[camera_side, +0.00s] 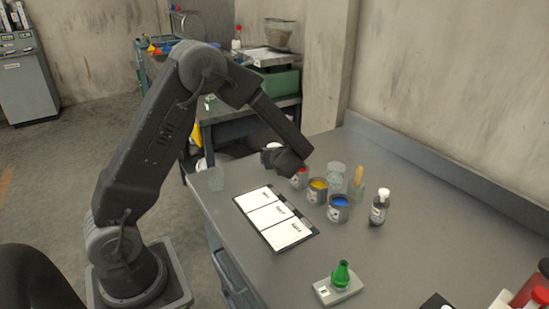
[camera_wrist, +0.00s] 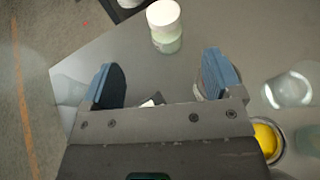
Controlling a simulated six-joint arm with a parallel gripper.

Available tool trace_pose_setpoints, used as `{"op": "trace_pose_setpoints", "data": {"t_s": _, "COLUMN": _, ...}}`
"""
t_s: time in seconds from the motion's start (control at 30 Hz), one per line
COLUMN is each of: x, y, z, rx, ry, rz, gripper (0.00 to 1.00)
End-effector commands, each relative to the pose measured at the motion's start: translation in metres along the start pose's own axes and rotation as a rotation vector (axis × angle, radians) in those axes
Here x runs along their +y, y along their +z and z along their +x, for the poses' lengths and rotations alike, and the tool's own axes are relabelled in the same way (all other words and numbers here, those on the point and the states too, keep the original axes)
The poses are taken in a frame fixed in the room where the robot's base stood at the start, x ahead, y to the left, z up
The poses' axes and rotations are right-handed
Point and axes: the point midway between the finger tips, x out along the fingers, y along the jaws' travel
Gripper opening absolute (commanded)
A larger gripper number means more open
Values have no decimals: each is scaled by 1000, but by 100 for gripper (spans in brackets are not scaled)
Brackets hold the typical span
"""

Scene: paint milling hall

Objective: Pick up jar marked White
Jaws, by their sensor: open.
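A small jar with a white lid (camera_wrist: 164,14) stands upright on the table in the wrist view, beyond my fingertips and roughly between them. No label reading White can be read on it. In the side view a pale lid (camera_side: 272,146) shows partly behind my gripper (camera_side: 279,160), probably the same jar. My gripper, also in the wrist view (camera_wrist: 160,85), is open with two blue-faced fingers and nothing between them. It is above the table near the row of paint cans. I cannot tell its exact height.
A red-topped can (camera_side: 301,178), a yellow can (camera_side: 317,191) and a blue can (camera_side: 339,208) stand close by my gripper. Clear glassware (camera_side: 336,172), a capped bottle (camera_side: 379,207) and a three-panel card tray (camera_side: 268,218) are near. A clear glass (camera_side: 215,180) stands by the left edge.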

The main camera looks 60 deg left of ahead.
Motion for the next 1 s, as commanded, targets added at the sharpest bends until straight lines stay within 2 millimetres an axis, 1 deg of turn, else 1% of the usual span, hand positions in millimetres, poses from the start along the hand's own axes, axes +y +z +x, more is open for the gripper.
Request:
{"op": "trace_pose_setpoints", "data": {"t_s": 0.17, "x": 0, "y": -1, "z": 28, "rx": -2, "ry": 2, "rz": 7, "gripper": 85}}
{"op": "trace_pose_setpoints", "data": {"t_s": 0.3, "x": 0, "y": 0, "z": 56, "rx": -2, "ry": 1, "rz": 5, "gripper": 85}}
{"op": "trace_pose_setpoints", "data": {"t_s": 0.4, "x": 0, "y": 0, "z": 71, "rx": -2, "ry": 1, "rz": 4, "gripper": 85}}
{"op": "trace_pose_setpoints", "data": {"t_s": 0.5, "x": 0, "y": 0, "z": 81, "rx": -2, "ry": -1, "rz": 4, "gripper": 85}}
{"op": "trace_pose_setpoints", "data": {"t_s": 0.67, "x": -1, "y": 0, "z": 90, "rx": -2, "ry": 0, "rz": 3, "gripper": 85}}
{"op": "trace_pose_setpoints", "data": {"t_s": 0.9, "x": -5, "y": -1, "z": 124, "rx": -2, "ry": 1, "rz": 3, "gripper": 85}}
{"op": "trace_pose_setpoints", "data": {"t_s": 1.0, "x": -5, "y": -1, "z": 134, "rx": -1, "ry": 0, "rz": 3, "gripper": 85}}
